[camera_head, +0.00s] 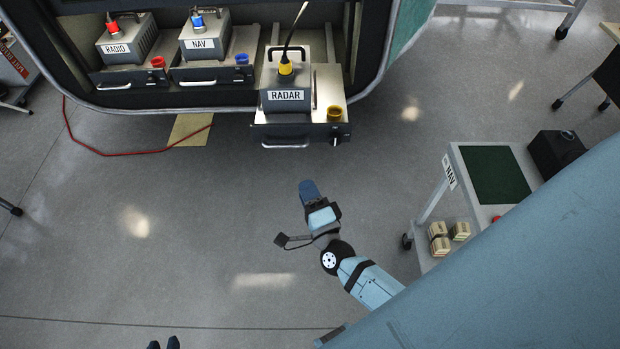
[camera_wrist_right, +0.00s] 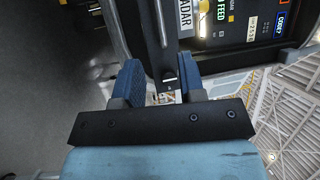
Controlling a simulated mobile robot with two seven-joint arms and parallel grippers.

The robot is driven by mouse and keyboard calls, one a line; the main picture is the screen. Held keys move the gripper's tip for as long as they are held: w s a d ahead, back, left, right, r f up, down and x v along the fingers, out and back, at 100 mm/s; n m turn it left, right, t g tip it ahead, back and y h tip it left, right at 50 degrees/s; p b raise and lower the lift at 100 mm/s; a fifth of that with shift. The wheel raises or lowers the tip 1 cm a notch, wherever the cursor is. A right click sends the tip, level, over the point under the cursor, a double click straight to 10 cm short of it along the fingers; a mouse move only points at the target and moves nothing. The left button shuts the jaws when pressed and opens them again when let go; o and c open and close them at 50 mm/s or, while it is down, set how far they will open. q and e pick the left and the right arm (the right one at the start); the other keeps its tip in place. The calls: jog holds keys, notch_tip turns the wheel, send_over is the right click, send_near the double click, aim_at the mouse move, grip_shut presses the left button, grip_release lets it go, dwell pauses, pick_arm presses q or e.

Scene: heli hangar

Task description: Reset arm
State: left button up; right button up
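My right gripper (camera_head: 309,190) hangs over the bare floor, below and apart from the RADAR unit's drawer. In the right wrist view its two blue fingers (camera_wrist_right: 158,85) stand apart with nothing held between them. Part of the RADAR unit's drawer and a dark handle show beyond them. My left gripper (camera_head: 163,343) shows only as two dark fingertips with a small gap at the bottom edge; the rest is out of frame.
The RADAR unit (camera_head: 285,95) sits on a pulled-out drawer. The RADIO unit (camera_head: 127,40) and NAV unit (camera_head: 205,37) stand in the bay beside it. A NAV cart (camera_head: 450,205) with a green mat stands right. A red cable (camera_head: 110,153) lies on the floor.

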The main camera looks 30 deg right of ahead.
jog(key=shift+w, duration=0.15)
jog(key=s+a+f+n+g+y, duration=0.1)
jog(key=s+f+n+g+y, duration=0.2)
jog(key=s+n, duration=0.3)
jog(key=s+a+f+n+g+y+p, duration=0.1)
jog(key=s+f+n+g, duration=0.3)
jog(key=n, duration=1.1)
jog(key=s+a+g+y, duration=0.1)
jog(key=s+g, duration=0.1)
jog(key=s, duration=0.1)
jog(key=shift+a+f+n+y, duration=0.2)
jog(key=shift+f+n+y, duration=0.05)
jog(key=shift+n+y, duration=0.15)
